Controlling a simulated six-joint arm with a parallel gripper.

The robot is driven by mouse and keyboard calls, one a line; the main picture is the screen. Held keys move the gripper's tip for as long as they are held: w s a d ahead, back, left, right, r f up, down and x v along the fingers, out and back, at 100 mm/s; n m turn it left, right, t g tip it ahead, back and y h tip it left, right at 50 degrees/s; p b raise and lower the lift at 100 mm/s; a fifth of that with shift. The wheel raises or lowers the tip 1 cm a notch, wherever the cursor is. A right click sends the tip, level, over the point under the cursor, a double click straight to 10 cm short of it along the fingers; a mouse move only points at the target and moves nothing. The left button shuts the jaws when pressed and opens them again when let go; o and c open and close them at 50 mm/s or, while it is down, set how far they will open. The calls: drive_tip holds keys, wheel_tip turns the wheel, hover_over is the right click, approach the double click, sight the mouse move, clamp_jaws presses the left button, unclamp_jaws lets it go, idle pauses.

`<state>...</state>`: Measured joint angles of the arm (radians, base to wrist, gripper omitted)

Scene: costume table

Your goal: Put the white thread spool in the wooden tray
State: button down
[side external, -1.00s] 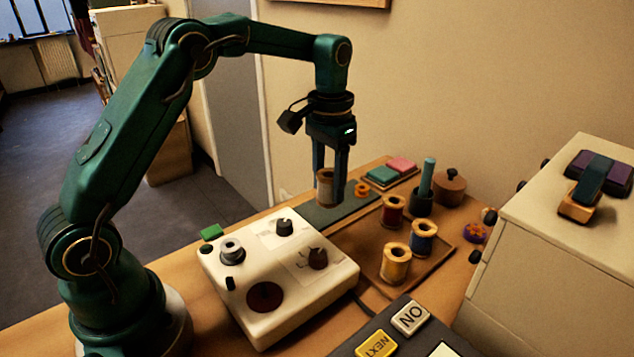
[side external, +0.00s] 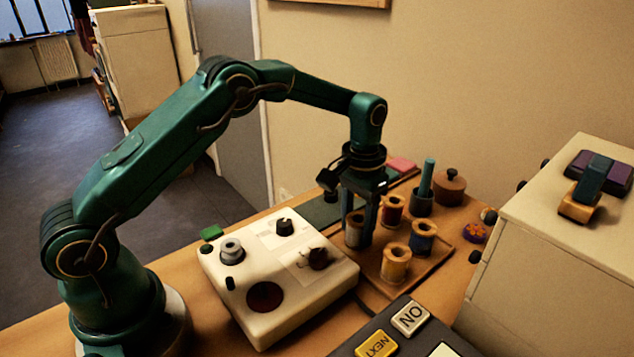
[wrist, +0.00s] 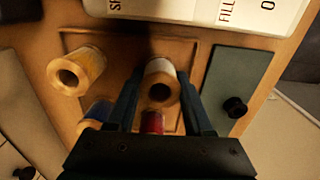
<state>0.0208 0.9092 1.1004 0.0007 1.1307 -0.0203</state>
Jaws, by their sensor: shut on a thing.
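My gripper (side external: 362,236) is shut on the white thread spool (side external: 355,230), whose pale thread looks dull and shaded between the fingers. It points down over the left part of the wooden tray (side external: 438,252). In the wrist view the held spool (wrist: 160,78) is upright between the fingers, its wooden top end facing the camera, with the tray's floor around it. I cannot tell whether its bottom touches the tray. A red spool (side external: 392,208), a blue spool (side external: 423,237) and a yellow spool (side external: 395,263) stand in the tray.
A white control box (side external: 285,262) with knobs lies left of the tray. A green mat (side external: 318,212) with a dark knob-like object is behind. A teal cylinder in a dark cup (side external: 424,190) and a lidded brown pot (side external: 449,187) stand behind the tray. A cream cabinet (side external: 560,245) is at right.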

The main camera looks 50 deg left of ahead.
drive_tip(key=shift+f, duration=0.1)
drive_tip(key=shift+c, duration=1.4)
unclamp_jaws()
